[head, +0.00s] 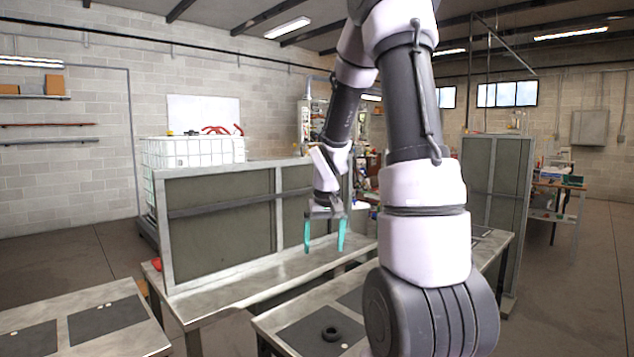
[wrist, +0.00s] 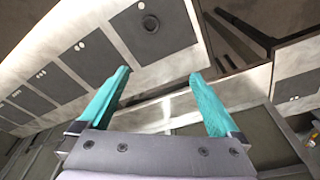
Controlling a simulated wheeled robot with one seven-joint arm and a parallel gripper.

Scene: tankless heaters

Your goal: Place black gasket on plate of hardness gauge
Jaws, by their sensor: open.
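A black ring, which looks like the black gasket (head: 331,333), lies flat on a dark square mat on the metal table at the bottom centre of the head view. It also shows in the wrist view, as a dark ring (wrist: 150,22) at the top centre. My gripper (head: 325,246) has teal fingers spread apart with nothing between them. It hangs in the air, pointing down, above and beyond the ring. In the wrist view my gripper (wrist: 160,74) is also open and empty, and the ring lies beyond its fingertips. I cannot make out the hardness gauge or its plate in either view.
The metal table (head: 262,322) holds several dark mats. Another table (head: 150,343) with dark mats stands at lower left. A long bench (head: 235,292) with a tall grey panel (head: 220,218) runs behind my gripper. A second panel (head: 497,185) stands at right.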

